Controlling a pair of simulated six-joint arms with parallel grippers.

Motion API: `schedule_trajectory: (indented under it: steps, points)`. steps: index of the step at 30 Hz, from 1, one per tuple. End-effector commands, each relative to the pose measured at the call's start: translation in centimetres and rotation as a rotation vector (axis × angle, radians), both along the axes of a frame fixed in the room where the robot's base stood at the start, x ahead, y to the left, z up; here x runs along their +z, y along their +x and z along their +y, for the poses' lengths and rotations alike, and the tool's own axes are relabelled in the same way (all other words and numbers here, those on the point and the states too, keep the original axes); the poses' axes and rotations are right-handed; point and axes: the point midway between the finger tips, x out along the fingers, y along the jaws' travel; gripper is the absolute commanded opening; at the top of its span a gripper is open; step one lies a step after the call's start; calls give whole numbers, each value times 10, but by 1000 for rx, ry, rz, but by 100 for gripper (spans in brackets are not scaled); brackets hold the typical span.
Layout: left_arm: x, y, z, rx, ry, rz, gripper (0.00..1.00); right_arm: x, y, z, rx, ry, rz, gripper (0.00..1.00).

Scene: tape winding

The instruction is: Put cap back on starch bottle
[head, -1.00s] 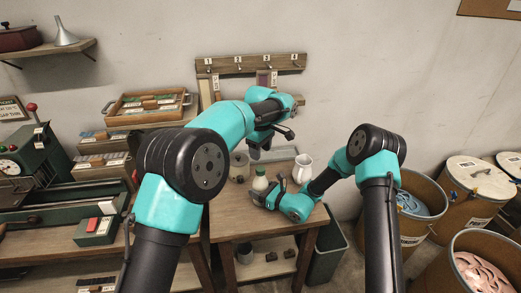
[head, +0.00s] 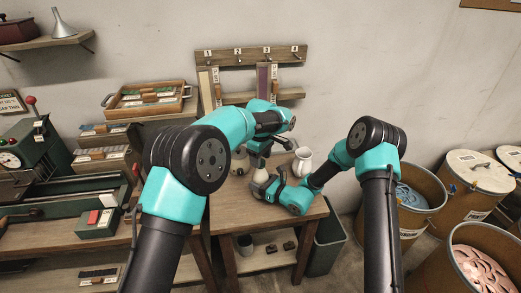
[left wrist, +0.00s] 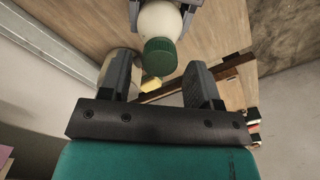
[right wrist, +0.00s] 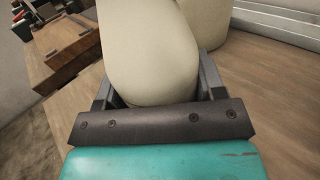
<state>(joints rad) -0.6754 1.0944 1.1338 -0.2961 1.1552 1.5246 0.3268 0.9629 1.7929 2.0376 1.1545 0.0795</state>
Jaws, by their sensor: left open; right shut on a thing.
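The cream starch bottle (head: 259,176) stands on the small table in the head view. In the left wrist view the bottle (left wrist: 160,20) has a green cap (left wrist: 160,57) at its mouth; I cannot tell whether it is tight. My right gripper (head: 268,185) is shut around the bottle body, which fills the middle of the right wrist view (right wrist: 155,50). My left gripper (head: 258,162) is open just above the bottle. In the left wrist view its fingers (left wrist: 158,80) are spread on either side, short of the cap. The head view hides the cap behind the left gripper.
A white jug (head: 302,162) stands right of the bottle, and a pale crock (head: 240,161) stands to its left. A hook rack (head: 250,56) is on the wall behind. A bin (head: 325,242) stands right of the table. Barrels (head: 475,180) stand farther right.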

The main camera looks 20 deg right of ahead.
Motion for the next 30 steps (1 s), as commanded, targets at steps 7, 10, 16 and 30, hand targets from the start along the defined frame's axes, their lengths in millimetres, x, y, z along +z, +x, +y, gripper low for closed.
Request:
schedule_trajectory:
  steps: [7, 10, 16, 30]
  points:
    - [-12, 0, 0, -1, 0, 0, 57, 0, 0, 0, 0, 0, 0, 0]
    - [-12, 0, 0, -1, 0, 0, 57, 0, 0, 0, 0, 0, 0, 0]
    - [-12, 0, 0, 0, 0, 0, 48, 0, 0, 0, 0, 0, 0, 0]
    - [-12, 0, 0, 0, 0, 0, 7, 0, 0, 0, 0, 0, 0, 0]
